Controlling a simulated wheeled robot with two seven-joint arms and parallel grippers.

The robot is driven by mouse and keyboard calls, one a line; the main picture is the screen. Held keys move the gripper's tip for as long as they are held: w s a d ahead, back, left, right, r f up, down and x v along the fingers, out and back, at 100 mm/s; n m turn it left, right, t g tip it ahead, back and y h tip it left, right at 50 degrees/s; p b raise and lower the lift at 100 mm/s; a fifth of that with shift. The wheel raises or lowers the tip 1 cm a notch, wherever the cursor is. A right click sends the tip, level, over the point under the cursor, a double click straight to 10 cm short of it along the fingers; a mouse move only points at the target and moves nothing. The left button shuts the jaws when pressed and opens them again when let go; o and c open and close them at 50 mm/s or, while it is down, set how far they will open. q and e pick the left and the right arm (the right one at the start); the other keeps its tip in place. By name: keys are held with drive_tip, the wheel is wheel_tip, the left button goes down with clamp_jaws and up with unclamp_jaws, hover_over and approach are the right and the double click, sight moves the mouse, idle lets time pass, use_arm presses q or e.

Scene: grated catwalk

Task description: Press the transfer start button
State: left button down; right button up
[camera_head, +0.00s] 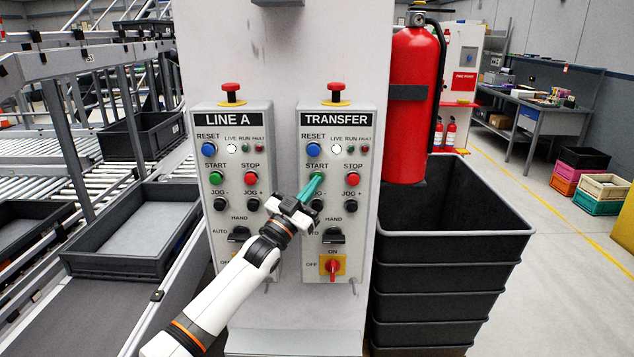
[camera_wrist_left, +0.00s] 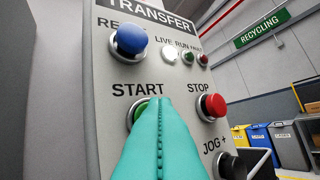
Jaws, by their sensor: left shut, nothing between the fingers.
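The TRANSFER panel (camera_head: 347,122) is the right one of two grey control boxes on a white column. Its green START button (camera_head: 315,177) sits below the blue RESET button (camera_head: 313,149) and left of the red STOP button (camera_head: 352,179). My left gripper (camera_head: 316,180) is shut and empty, its teal fingertips at the START button. In the left wrist view the fingertips (camera_wrist_left: 158,105) cover most of the green START button (camera_wrist_left: 140,108); only its left edge shows. I cannot tell whether they touch it or whether it is pushed in. My right gripper is not in view.
The LINE A panel (camera_head: 226,122) with a like START button (camera_head: 215,179) stands to the left. A red fire extinguisher (camera_head: 408,110) hangs right of the column above stacked dark crates (camera_head: 447,248). A conveyor with a grey tray (camera_head: 115,262) lies at left.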

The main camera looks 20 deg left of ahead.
use_arm(q)
drive_tip(key=shift+s, duration=0.15)
drive_tip(key=shift+s+d+p, duration=0.15)
drive_tip(key=shift+s+p, duration=0.3)
drive_tip(key=shift+s, duration=0.05)
drive_tip(key=shift+s+d+p, duration=0.15)
drive_tip(key=shift+s+p, duration=0.25)
drive_tip(key=shift+s, duration=0.1)
